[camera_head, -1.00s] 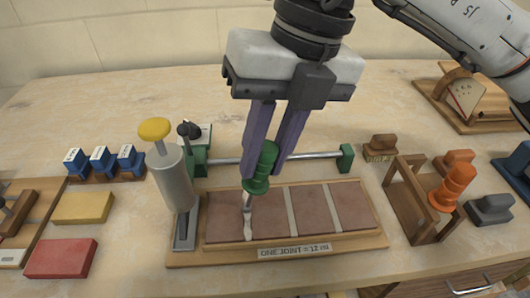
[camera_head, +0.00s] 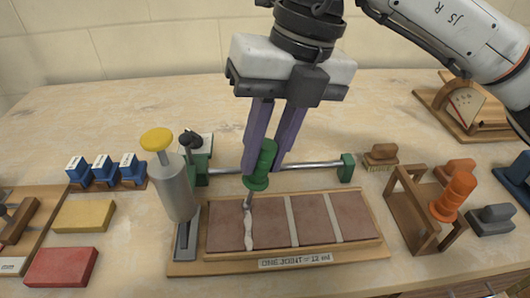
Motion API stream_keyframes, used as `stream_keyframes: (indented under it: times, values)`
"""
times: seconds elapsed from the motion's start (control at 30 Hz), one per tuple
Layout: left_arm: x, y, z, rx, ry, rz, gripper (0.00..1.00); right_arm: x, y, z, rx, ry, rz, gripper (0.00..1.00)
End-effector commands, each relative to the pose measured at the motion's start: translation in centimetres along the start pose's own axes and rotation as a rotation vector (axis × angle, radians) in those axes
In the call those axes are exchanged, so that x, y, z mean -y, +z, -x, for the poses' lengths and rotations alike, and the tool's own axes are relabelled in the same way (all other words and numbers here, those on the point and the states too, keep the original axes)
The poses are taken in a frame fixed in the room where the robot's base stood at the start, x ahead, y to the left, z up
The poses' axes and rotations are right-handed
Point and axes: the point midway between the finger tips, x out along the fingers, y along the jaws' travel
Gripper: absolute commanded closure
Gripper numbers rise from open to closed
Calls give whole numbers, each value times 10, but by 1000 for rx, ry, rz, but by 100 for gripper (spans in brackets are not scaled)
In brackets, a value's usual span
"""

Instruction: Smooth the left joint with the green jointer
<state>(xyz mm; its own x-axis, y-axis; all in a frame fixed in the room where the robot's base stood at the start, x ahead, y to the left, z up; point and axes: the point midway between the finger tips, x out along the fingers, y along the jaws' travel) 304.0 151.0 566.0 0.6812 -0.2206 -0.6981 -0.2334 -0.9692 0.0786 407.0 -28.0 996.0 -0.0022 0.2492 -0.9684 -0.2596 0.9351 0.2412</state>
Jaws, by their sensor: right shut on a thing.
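My right gripper (camera_head: 266,150) is shut on the green jointer (camera_head: 260,167) and holds it upright over the tile board. The jointer's metal tip points down at the upper part of the left joint (camera_head: 248,228), a pale, uneven line between the first two reddish tiles. I cannot tell whether the tip touches the joint. The middle joint (camera_head: 292,220) and the right joint (camera_head: 328,215) are pale, straighter lines. The wooden tile board (camera_head: 224,268) has a label on its front edge. My left gripper is not in view.
A grey cylinder with a yellow knob (camera_head: 157,139) stands at the board's left end. A metal rail with green ends (camera_head: 347,167) runs behind the board. A wooden rack (camera_head: 410,209) and an orange-handled tool (camera_head: 453,196) stand right. Yellow (camera_head: 84,214) and red (camera_head: 62,267) blocks lie left.

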Motion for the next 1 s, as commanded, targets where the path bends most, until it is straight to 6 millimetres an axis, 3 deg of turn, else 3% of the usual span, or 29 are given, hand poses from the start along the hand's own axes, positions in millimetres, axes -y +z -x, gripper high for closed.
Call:
stream_keyframes:
  times: [0.6,1.0]
  values:
    - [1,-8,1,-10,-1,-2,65,4,13,-1,0,-4,-5,100]
    - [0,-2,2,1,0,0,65,5,15,-1,0,-4,-2,100]
